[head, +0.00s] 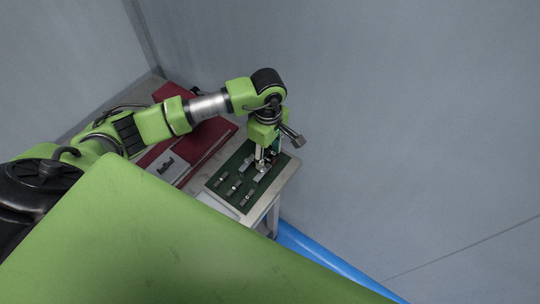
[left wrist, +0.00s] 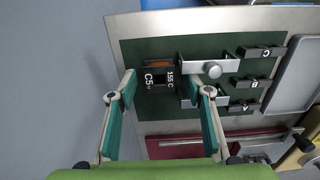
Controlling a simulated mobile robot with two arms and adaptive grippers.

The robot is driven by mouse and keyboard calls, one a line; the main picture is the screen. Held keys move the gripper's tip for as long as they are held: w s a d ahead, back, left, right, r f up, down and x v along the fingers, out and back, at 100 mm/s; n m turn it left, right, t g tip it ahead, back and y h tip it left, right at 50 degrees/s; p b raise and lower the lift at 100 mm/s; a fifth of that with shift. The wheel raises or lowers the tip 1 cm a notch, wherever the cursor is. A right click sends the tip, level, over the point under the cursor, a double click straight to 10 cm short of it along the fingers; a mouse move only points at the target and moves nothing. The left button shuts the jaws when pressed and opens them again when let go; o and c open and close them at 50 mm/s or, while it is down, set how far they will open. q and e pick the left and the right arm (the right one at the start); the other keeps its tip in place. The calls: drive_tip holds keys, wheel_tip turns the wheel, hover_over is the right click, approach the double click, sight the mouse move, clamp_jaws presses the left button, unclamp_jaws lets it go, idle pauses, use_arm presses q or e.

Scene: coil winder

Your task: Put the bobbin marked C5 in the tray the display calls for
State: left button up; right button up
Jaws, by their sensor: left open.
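My left gripper (head: 264,160) points down over the far right part of the dark green board (head: 215,184). In the left wrist view its teal fingers (left wrist: 160,82) are open, one on each side of a dark block marked C5 (left wrist: 149,80) with a copper-brown part (left wrist: 158,64). Beside the mark is a small dark panel reading about "155 C" (left wrist: 171,80). Whether the fingers touch the block I cannot tell. Three small dark pieces lettered A (left wrist: 243,106), B (left wrist: 252,83) and C (left wrist: 262,52) stand to the right on the board. My right gripper is not in view.
A metal bar with a round knob (left wrist: 214,69) lies just right of the C5 block. A pale grey tray (left wrist: 296,78) lies beyond the lettered pieces. Walls are close behind.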

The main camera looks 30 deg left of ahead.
use_arm(q)
drive_tip(key=c, duration=1.3)
drive_tip(key=shift+r, duration=0.1)
